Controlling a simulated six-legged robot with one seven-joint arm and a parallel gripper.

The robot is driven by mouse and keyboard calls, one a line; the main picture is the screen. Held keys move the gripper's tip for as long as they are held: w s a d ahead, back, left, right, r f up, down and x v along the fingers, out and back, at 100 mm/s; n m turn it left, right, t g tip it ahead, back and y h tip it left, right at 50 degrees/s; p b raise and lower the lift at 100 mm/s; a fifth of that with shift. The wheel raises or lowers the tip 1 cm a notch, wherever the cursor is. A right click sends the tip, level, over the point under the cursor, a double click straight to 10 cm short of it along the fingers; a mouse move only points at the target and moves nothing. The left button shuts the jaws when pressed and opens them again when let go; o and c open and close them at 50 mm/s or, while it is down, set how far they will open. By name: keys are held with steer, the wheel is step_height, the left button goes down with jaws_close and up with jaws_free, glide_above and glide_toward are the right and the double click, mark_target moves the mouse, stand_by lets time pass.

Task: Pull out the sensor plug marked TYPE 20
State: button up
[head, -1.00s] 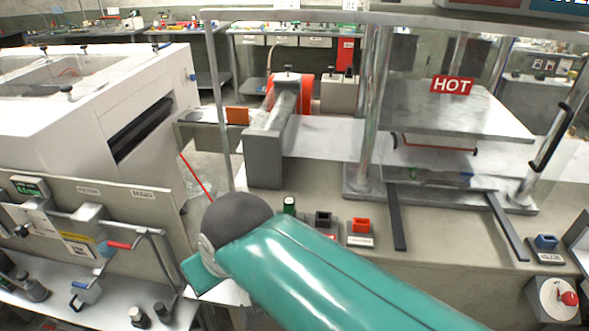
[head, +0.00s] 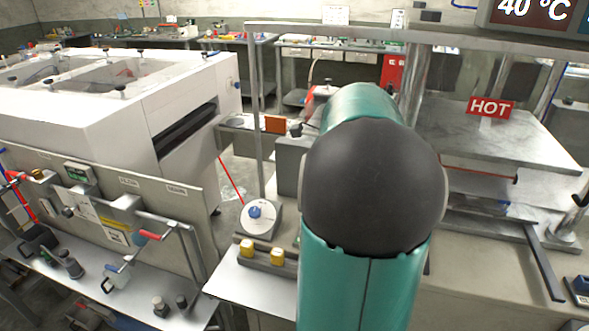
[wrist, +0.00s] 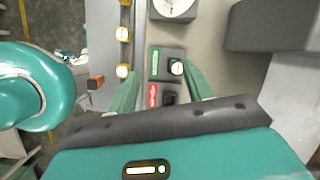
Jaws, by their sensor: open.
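My gripper (wrist: 162,68) shows in the wrist view with its two teal fingers spread apart and nothing held between them. Between and beyond the fingers lie a grey block with a green label (wrist: 154,62) and a round pale-topped knob (wrist: 177,67), and one with a red label (wrist: 152,95) and a black part (wrist: 169,97). I cannot read a TYPE 20 mark, so I cannot tell which piece is that sensor plug. In the head view my arm hides this part of the bench and my gripper. A blue-topped plug block (head: 582,284) is at the far right edge.
A dial box (head: 255,213) and two yellow buttons (head: 262,252) are left of my arm. The press with a HOT sign (head: 490,107) stands right, its metal posts close to my arm. A white machine (head: 110,100) is at left.

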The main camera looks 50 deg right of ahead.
steer(key=s+d+f+m, duration=0.2)
steer(key=s+d+m, duration=0.15)
steer(key=d, duration=0.25)
steer(key=x, duration=1.4)
steer(key=shift+w+a+r, duration=0.1)
steer(key=shift+w+r, duration=0.1)
steer(key=shift+w, duration=0.2)
steer(key=c, duration=1.1)
